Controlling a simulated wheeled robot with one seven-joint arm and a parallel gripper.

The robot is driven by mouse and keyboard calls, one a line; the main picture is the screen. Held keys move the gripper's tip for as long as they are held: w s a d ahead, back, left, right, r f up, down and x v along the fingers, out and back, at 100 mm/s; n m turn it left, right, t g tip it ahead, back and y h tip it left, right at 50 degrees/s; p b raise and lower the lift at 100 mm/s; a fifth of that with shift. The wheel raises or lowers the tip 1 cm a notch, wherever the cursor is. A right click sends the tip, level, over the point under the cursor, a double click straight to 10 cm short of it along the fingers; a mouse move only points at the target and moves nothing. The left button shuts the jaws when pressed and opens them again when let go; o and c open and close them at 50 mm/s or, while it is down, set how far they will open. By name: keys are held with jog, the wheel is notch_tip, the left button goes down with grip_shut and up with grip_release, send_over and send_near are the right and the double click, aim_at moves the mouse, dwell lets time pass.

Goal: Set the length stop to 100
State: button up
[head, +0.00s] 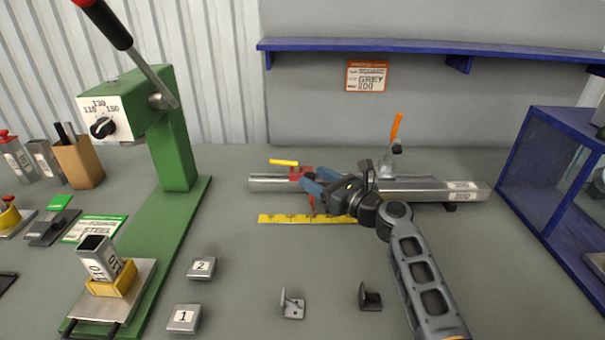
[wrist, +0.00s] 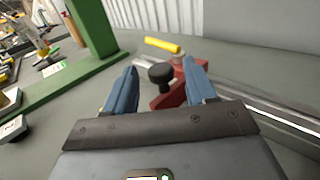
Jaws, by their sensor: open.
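The length stop is a red block (head: 300,173) on the left part of a metal rail (head: 268,182). In the wrist view the red stop (wrist: 171,96) carries a round black knob (wrist: 160,74), with a yellow bar (wrist: 163,45) behind it. A yellow scale (head: 285,219) lies in front of the rail; its numbers are too small to read and my gripper covers part of it. My gripper (wrist: 160,68) is open, its blue fingers on either side of the knob. I cannot tell whether they touch it. A wall card (head: 367,77) reads "GREY 100".
A green press (head: 176,130) with a dial stands at the left. An orange-handled clamp (head: 396,130) stands behind the rail's right part. Blocks marked 1 (head: 184,318) and 2 (head: 202,267) and small brackets (head: 291,304) lie in front. A blue-framed case (head: 545,165) is at the right.

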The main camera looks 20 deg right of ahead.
aim_at(309, 175)
jog(key=b+x, duration=0.2)
jog(key=x, duration=0.2)
jog(key=shift+w+a, duration=0.2)
jog(key=shift+w, duration=0.15)
jog(key=c, duration=1)
jog(key=shift+r, duration=0.1)
grip_shut()
jog(key=shift+a, duration=0.1)
